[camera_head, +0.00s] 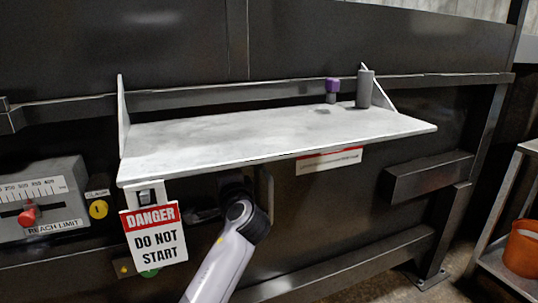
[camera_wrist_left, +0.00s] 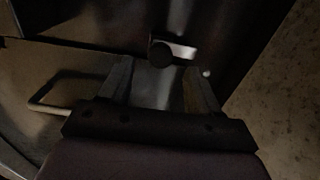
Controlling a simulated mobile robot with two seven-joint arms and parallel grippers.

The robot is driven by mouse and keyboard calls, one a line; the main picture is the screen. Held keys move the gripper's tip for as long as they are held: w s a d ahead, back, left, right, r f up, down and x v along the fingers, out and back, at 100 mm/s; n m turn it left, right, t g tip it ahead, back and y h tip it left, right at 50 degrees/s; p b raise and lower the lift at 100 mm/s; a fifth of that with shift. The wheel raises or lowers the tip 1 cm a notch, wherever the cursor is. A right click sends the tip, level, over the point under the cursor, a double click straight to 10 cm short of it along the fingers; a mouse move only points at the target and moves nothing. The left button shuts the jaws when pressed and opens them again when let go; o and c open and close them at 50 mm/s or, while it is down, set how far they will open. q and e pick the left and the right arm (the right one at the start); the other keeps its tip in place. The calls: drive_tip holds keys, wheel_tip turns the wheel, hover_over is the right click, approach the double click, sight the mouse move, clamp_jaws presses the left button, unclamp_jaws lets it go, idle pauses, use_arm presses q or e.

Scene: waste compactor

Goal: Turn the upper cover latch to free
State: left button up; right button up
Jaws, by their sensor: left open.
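In the left wrist view my left gripper (camera_wrist_left: 158,78) is open, its two fingers apart and empty. Just beyond the fingertips, a dark round knob (camera_wrist_left: 160,53) sits in front of a short bright metal piece (camera_wrist_left: 182,50) on a dark panel. This may be the upper cover latch; its turned position is unclear in the dim light. The knob appears apart from the fingers. In the head view a grey arm of mine rises from the bottom to under the shelf, which hides the latch area. My right gripper is not in view.
A grey metal shelf (camera_head: 260,135) overhangs the arm and carries a purple-topped item (camera_head: 332,88) and a grey cylinder (camera_head: 364,90). A danger sign (camera_head: 155,238) hangs left of the arm. A reach limit box (camera_head: 40,195) is further left. A bent bar (camera_wrist_left: 45,100) lies left of the fingers.

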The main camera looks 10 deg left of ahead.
use_arm(q)
drive_tip(key=s+d+f+n+g+h, duration=0.1)
drive_tip(key=s+f+h, duration=0.2)
drive_tip(key=s+f, duration=0.5)
drive_tip(key=s+f+n+g+h, duration=0.1)
drive_tip(key=s+f+n+h, duration=0.2)
drive_tip(key=f, duration=0.8)
drive_tip(key=s+d+f+g+h, duration=0.1)
drive_tip(key=s+f+h, duration=0.2)
drive_tip(key=s+f, duration=0.6)
drive_tip(key=s+d+f+n+g+h, duration=0.1)
drive_tip(key=s+f+n+h, duration=0.15)
drive_tip(key=s, duration=0.45)
drive_tip(key=s+d+f+n+g+h, duration=0.1)
drive_tip(key=s+f+n, duration=0.15)
drive_tip(key=s, duration=0.55)
wheel_tip(320, 180, up, 14)
drive_tip(key=a+p, duration=0.1)
drive_tip(key=p, duration=1.5)
drive_tip(key=shift+a+p, duration=0.3)
drive_tip(key=shift+a, duration=0.05)
drive_tip(key=shift+f+y, duration=0.1)
drive_tip(key=shift+y, duration=0.15)
